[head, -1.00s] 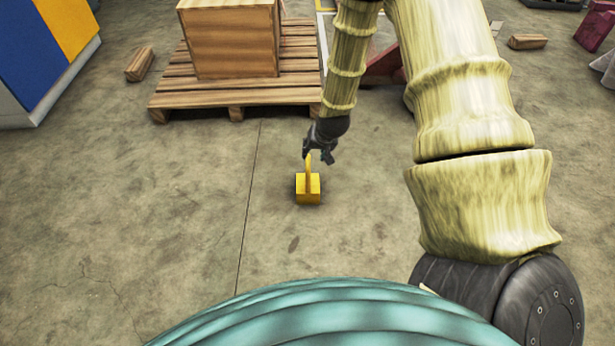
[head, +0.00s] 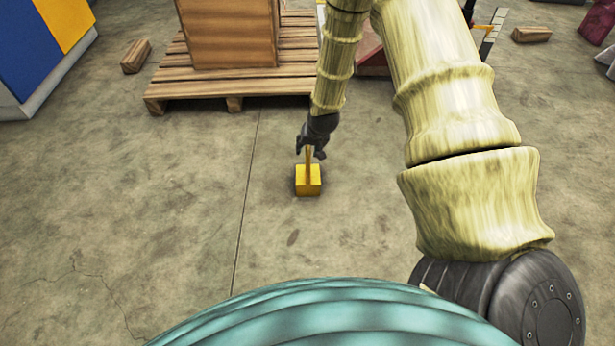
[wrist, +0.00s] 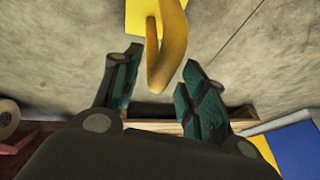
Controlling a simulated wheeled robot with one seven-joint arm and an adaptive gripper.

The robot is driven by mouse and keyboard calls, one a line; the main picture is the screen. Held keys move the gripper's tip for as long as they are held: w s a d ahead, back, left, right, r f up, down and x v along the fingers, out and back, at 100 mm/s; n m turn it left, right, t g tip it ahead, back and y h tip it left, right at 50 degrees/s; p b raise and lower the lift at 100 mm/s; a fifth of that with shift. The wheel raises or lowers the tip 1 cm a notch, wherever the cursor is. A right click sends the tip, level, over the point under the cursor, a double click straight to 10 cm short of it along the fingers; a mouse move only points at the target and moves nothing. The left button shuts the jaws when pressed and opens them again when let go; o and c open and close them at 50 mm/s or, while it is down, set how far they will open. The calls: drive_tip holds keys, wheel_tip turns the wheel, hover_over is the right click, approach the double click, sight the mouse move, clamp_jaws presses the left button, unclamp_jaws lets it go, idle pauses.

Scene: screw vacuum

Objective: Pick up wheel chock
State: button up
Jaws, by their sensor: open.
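The yellow wheel chock (head: 308,182) sits on the concrete floor, with an upright yellow handle on top. My gripper (head: 311,152) is just above it, at the upper part of the handle. In the wrist view the chock's handle (wrist: 170,50) reaches down between the two open fingers of my gripper (wrist: 163,88), with a visible gap to the fingers on the right. The block of the chock is partly cut off at the top of the wrist view. I cannot tell whether either finger touches the handle.
A wooden pallet (head: 190,92) with a wooden crate (head: 228,35) stands behind the chock. A small wood block (head: 136,57) lies left of it and another (head: 531,34) lies at the far right. A blue and yellow cabinet (head: 40,55) is at the upper left. The floor around the chock is clear.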

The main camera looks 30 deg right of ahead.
drive_tip(key=shift+w+f, duration=0.15)
drive_tip(key=shift+f, duration=0.3)
clamp_jaws()
drive_tip(key=shift+r, duration=0.15)
